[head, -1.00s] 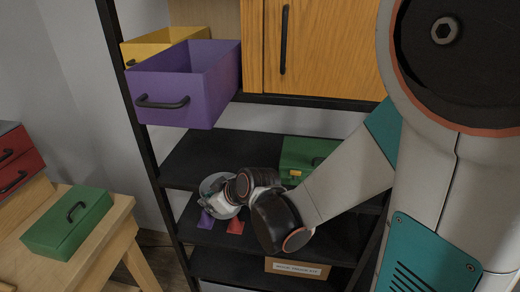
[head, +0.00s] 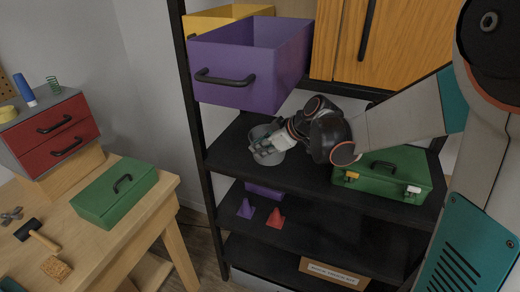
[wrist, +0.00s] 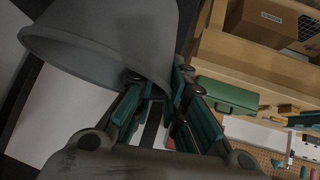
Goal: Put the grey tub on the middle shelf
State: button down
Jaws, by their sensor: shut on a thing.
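The grey tub (head: 264,132) is a round grey container at the left part of the black shelf (head: 235,160) that also bears a green toolbox. My gripper (head: 268,150) is shut on the tub's rim. I cannot tell whether the tub touches this shelf or is held just above it. In the wrist view the tub (wrist: 95,45) fills the upper left, tilted in the picture, with its rim between the fingers of my gripper (wrist: 165,85).
The green toolbox (head: 395,175) stands right of the tub. A purple drawer (head: 245,75) juts out above it. A purple cone (head: 246,208) and a red cone (head: 276,217) stand one shelf lower. A rack post (head: 192,110) is at the left. A workbench (head: 150,215) stands further left.

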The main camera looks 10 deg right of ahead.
jog(key=shift+w+d, duration=0.8)
jog(key=shift+w, duration=0.25)
jog(key=shift+f+b, duration=1.05)
jog(key=shift+f, duration=0.7)
jog(key=shift+f, duration=0.15)
jog(key=c, duration=1.6)
grip_release()
jog(key=shift+c, duration=0.2)
jog(key=shift+r, duration=0.25)
jog(key=p+v, duration=0.2)
jog(key=v, duration=0.5)
jog(key=shift+s+d+p, duration=0.1)
jog(key=shift+s+p, duration=0.05)
jog(key=shift+p, duration=0.2)
